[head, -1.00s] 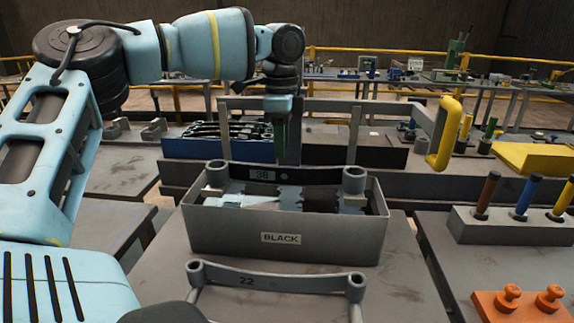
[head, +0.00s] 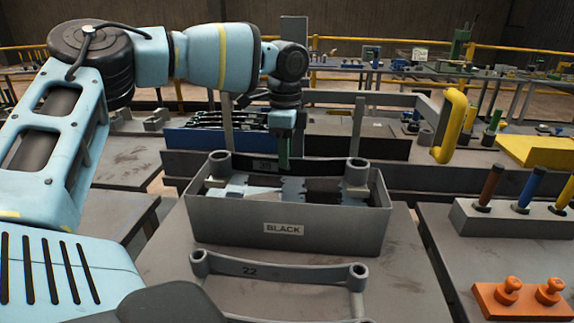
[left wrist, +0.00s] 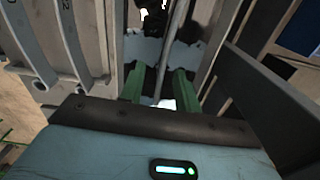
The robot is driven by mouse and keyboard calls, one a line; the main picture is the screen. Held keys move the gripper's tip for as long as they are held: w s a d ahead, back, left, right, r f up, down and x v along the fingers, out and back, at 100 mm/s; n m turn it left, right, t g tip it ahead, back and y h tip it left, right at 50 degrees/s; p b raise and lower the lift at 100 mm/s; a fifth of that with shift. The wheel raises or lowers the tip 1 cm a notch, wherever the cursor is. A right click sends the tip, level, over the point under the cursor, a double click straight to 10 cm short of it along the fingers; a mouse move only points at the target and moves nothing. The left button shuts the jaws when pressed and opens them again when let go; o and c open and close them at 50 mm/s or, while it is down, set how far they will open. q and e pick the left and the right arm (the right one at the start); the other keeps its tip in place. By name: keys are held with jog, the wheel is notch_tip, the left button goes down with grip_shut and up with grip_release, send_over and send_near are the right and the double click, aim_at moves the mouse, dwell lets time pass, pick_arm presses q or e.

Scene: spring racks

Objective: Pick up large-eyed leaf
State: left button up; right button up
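The large-eyed leaf (head: 310,166) is a dark curved bar marked 38, with a wide round eye at each end. It lies across the top of the grey bin labelled BLACK (head: 230,222). My left gripper (head: 284,155), with green fingers, points down at the leaf's middle. In the left wrist view the fingers (left wrist: 158,86) are apart, with a thin grey bar, apparently the leaf edge-on, running between them. I cannot tell whether either finger touches it. My right gripper is not in view.
A smaller-eyed leaf marked 22 (head: 290,271) lies in front of the bin. Dark and pale pieces lie inside the bin. A yellow handle (head: 452,125) and a grey block with coloured pegs (head: 490,222) stand at the right. A blue-fronted tray (head: 190,142) is behind.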

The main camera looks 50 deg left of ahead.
pick_arm(q)
jog(key=shift+f, duration=1.35)
jog(key=shift+c, duration=0.2)
grip_shut()
jog(key=shift+w+r, duration=0.15)
jog(key=shift+r, duration=0.05)
